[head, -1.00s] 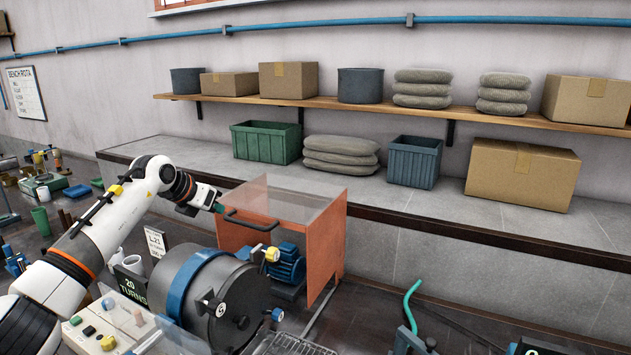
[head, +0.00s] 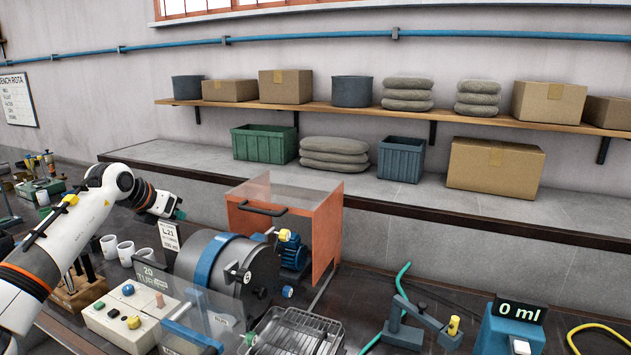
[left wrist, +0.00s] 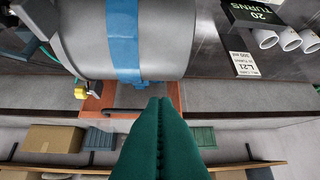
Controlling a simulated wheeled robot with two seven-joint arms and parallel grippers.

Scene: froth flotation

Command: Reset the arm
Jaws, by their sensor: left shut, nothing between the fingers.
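My left arm comes in from the left in the head view. Its gripper (head: 178,213) is in the air to the left of the orange guard box (head: 326,235), apart from its black handle (head: 263,208). In the left wrist view the two green fingers (left wrist: 158,105) lie together with nothing between them. The grey mill drum (head: 249,275) with its blue band stands below and to the right of the gripper in the head view. My right gripper is in neither current view.
A control box (head: 105,325) with buttons, white cups (head: 125,252) and an L21 card (head: 169,236) stand near the drum. A wire tray (head: 290,340) and a "0 ml" display unit (head: 510,330) are on the bench. A stone ledge (head: 400,199) runs behind.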

